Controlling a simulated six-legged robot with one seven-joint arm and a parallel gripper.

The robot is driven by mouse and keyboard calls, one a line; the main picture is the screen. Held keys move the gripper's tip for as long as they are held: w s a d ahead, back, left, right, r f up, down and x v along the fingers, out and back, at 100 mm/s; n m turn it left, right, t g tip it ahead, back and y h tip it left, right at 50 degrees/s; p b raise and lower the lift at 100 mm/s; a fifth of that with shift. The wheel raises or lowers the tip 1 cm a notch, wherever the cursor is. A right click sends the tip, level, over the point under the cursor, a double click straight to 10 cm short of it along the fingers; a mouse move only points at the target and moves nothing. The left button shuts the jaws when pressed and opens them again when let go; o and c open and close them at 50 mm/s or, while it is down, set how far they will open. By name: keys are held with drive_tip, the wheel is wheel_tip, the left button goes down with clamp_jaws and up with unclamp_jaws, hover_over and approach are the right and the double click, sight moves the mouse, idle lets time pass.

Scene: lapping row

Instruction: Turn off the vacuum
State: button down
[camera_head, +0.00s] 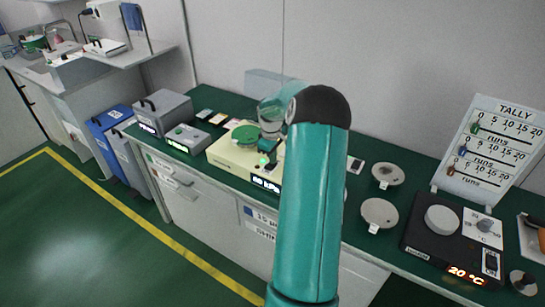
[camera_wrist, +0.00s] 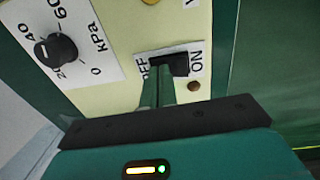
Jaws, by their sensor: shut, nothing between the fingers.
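The vacuum unit is a cream box (camera_head: 232,158) on the green bench, with a lit kPa display (camera_head: 267,184) whose number is hard to read. A green lamp (camera_head: 263,161) glows on it. In the wrist view, its cream panel (camera_wrist: 112,80) carries a black switch (camera_wrist: 172,64) between OFF and ON labels. My gripper (camera_wrist: 165,88) is shut and empty, its fingertips at the switch's lower edge; I cannot tell whether they touch. The fingers partly cover the OFF label. In the head view, my teal arm hides part of the unit.
A black knob (camera_wrist: 56,50) with a kPa scale sits left of the switch. On the bench, a grey control box (camera_head: 188,138) stands left of the unit. Two pale dishes (camera_head: 379,212) (camera_head: 387,175) and a black hotplate (camera_head: 423,238) lie to the right, below a tally board (camera_head: 492,145).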

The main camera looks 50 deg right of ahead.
drive_tip(key=shift+s+a+f, duration=0.1)
drive_tip(key=shift+a+f, duration=0.05)
drive_tip(key=shift+a, duration=0.75)
drive_tip(key=shift+r, duration=0.3)
drive_tip(key=shift+a+r, duration=0.1)
drive_tip(key=shift+r, duration=0.45)
wheel_tip(320, 180, up, 12)
drive_tip(key=a, duration=0.1)
drive_tip(key=shift+a+r, duration=0.25)
drive_tip(key=shift+s, duration=0.1)
